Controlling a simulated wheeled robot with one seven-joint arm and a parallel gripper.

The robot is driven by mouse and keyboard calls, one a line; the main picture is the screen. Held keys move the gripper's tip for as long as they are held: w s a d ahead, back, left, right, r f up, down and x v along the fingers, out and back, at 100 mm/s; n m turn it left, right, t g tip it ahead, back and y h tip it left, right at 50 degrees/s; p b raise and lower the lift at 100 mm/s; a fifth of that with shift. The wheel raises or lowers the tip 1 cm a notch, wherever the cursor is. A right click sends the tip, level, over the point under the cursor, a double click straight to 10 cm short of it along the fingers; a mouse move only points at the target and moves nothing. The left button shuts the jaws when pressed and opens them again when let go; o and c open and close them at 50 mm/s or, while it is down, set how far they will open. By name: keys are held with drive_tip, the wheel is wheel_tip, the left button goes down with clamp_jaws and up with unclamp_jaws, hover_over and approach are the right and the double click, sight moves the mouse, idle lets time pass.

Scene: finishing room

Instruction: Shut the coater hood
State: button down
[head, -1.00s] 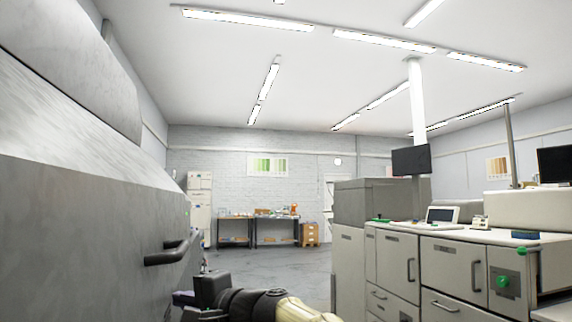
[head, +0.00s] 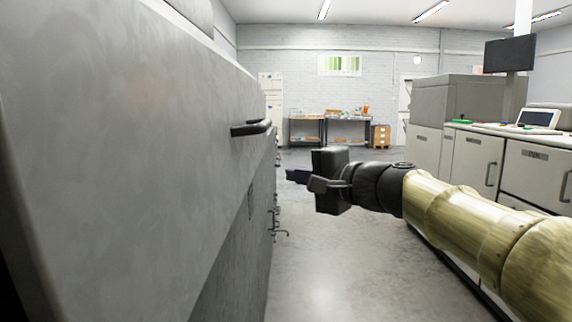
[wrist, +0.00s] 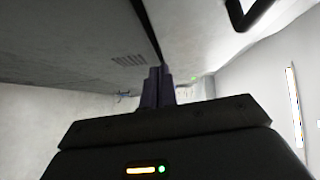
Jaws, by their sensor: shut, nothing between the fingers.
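The coater hood is most likely the large grey panel (head: 140,130) filling the left of the head view, with a black bar handle (head: 252,128) on its side. In the wrist view the handle (wrist: 240,18) shows at the top right, on a light grey panel (wrist: 195,30). A dark narrow gap runs between that panel and a vented grey panel (wrist: 95,40). How far the hood stands open cannot be told. My gripper (head: 292,175) is shut and empty, right of the machine and below the handle in the picture. Its closed fingers (wrist: 158,85) touch nothing visible.
Grey cabinets (head: 470,165) with a tablet (head: 537,118) and a dark monitor (head: 510,55) line the right side. A grey floor aisle (head: 325,255) lies between them and the machine.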

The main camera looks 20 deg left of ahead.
drive_tip(key=v, duration=0.7)
drive_tip(key=shift+s, duration=0.45)
drive_tip(key=c, duration=2.1)
unclamp_jaws()
drive_tip(key=shift+d+r, duration=0.1)
drive_tip(key=o, duration=0.3)
drive_tip(key=shift+w, duration=0.1)
drive_tip(key=o, duration=0.3)
drive_tip(key=w+d+f+h+p, duration=0.1)
drive_tip(key=d+f+h, duration=0.1)
drive_tip(key=f, duration=0.4)
drive_tip(key=d+f+h+p, duration=0.1)
drive_tip(key=d+f+h, duration=0.2)
drive_tip(key=f, duration=0.3)
drive_tip(key=shift+w+d+f+m, duration=0.25)
drive_tip(key=shift+w+d+m, duration=0.05)
drive_tip(key=shift+w+m, duration=0.1)
drive_tip(key=s+d+f+n+g+h+p, duration=0.2)
drive_tip(key=s+d+f+h, duration=0.3)
drive_tip(key=s+d+f, duration=0.3)
drive_tip(key=s+d+f+n+g+h+p, duration=0.2)
drive_tip(key=s+d+f+h, duration=0.3)
drive_tip(key=d+f, duration=1)
drive_tip(key=s+f, duration=0.3)
drive_tip(key=shift+d+n+h, duration=0.2)
drive_tip(key=shift+n+h, duration=0.2)
